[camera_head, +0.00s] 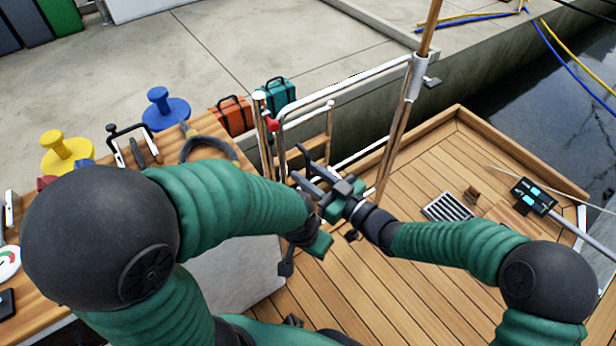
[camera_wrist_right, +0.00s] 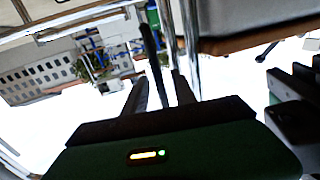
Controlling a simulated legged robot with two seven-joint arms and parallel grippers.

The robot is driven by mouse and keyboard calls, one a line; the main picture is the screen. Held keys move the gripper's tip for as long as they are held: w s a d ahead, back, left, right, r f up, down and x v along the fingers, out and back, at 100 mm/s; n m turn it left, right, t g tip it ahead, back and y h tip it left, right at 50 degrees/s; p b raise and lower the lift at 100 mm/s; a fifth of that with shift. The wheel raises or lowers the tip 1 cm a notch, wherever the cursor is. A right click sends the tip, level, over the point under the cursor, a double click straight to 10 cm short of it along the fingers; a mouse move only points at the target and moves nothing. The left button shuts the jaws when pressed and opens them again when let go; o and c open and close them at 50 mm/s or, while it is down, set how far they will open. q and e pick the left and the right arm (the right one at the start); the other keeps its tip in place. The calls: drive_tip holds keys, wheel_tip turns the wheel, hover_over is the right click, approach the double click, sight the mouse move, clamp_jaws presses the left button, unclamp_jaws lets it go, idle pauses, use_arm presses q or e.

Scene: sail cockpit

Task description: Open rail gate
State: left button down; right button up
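The rail gate (camera_head: 345,87) is a chrome tube frame between a short post (camera_head: 262,130) at left and a tall post (camera_head: 397,135) at right. A red latch-like part (camera_head: 272,125) sits at its left end. I cannot tell whether the gate is latched. My right gripper (camera_head: 306,174) is just in front of the gate's lower left part, its dark fingers pointing up and left. In the right wrist view its fingers (camera_wrist_right: 160,90) stand apart, with a dark bar between or behind them. My left gripper (camera_head: 305,245) is beside and below it; its fingers are mostly hidden.
A grate (camera_head: 447,207) and a pole-like tool (camera_head: 540,198) are at right. The deck between is clear; water lies beyond.

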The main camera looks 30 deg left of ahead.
drive_tip(key=shift+c, duration=0.4)
clamp_jaws()
idle(1.0)
